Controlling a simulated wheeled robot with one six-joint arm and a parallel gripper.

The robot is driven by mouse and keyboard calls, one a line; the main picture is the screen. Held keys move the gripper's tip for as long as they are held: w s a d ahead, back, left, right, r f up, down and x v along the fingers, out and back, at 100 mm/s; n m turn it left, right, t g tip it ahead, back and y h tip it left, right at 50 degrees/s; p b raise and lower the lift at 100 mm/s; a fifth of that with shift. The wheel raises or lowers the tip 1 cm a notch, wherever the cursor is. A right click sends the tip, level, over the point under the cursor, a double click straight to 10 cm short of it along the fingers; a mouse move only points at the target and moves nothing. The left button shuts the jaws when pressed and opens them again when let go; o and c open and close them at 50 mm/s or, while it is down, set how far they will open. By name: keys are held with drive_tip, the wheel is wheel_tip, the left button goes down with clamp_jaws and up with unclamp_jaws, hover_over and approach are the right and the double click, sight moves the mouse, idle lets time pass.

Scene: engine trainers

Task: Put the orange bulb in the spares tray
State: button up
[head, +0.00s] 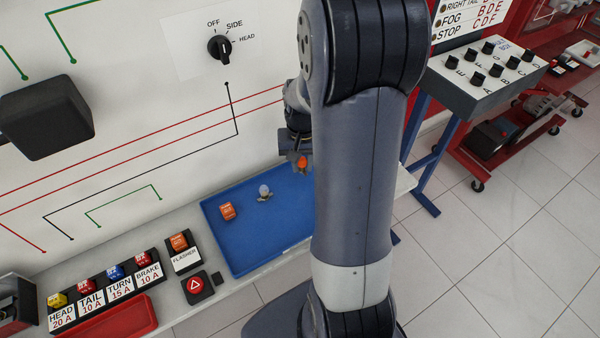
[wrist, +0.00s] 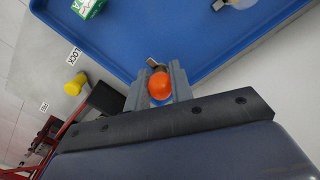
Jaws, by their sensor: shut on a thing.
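The orange bulb (head: 302,162) is between the fingers of my gripper (head: 298,150), partly hidden by my own arm. In the wrist view the bulb (wrist: 160,86) sits between the two grey fingers (wrist: 158,90), which are shut on it. A wide blue tray (head: 250,255) lies on the bench; no label on it is readable. My gripper is at the tray's back right in the head view, and the tray (wrist: 130,45) fills much of the wrist view beyond the fingers. The bulb's height above it is hard to tell.
A small red tray (head: 110,320) and labelled fuses (head: 115,271) are at left. A yellow knob (wrist: 74,88) shows beside the tray in the wrist view.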

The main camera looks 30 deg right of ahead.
sight(302, 170)
drive_tip(key=shift+f, duration=1.7)
drive_tip(key=shift+f+b, duration=0.15)
drive_tip(key=shift+b, duration=0.15)
drive_tip(key=o, duration=0.9)
drive_tip(key=shift+o, duration=0.2)
wheel_tip(302, 170, up, 12)
drive_tip(key=shift+r+p, duration=0.2)
drive_tip(key=shift+p, duration=0.65)
drive_tip(key=shift+f, duration=0.1)
